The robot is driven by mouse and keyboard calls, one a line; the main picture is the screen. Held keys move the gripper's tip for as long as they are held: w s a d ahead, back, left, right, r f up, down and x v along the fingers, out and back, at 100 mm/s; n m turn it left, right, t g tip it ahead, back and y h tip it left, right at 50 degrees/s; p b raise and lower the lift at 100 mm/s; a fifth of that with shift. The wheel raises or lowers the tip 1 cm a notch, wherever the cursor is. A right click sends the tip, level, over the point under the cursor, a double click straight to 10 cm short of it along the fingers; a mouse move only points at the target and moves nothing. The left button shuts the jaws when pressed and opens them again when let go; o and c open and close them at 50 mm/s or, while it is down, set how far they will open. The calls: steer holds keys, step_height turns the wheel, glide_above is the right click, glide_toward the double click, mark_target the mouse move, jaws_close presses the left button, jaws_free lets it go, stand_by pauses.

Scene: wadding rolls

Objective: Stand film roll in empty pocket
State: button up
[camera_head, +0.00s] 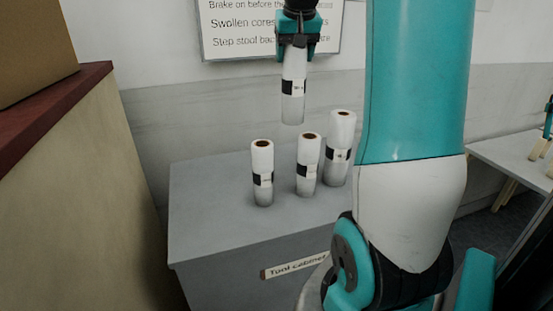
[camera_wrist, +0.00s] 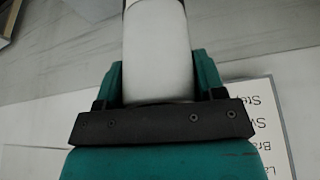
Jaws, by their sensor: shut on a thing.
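My gripper (camera_head: 297,42) is shut on a white film roll (camera_head: 293,92) with a dark label band. The roll hangs about upright below the gripper, in the air above and behind the grey tool cabinet in the picture. In the wrist view the held roll (camera_wrist: 158,50) sits between the two teal fingers of my gripper (camera_wrist: 158,80). Three more rolls stand upright on the cabinet: a left one (camera_head: 263,185), a middle one (camera_head: 307,175) and a taller right one (camera_head: 340,160). No pocket can be made out in either view.
The tool cabinet (camera_head: 205,225) has free top surface left of the rolls. A tan block with a dark red top (camera_head: 75,100) stands at the left, with a box on it. A notice board (camera_head: 230,45) hangs on the wall. A pale table (camera_head: 515,155) is at the right.

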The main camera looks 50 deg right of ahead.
step_height(320, 180, down, 19)
steer(key=p, duration=0.3)
steer(key=shift+f, duration=0.2)
steer(key=shift+a+f, duration=0.1)
steer(key=shift+f, duration=0.05)
steer(key=o, duration=1.6)
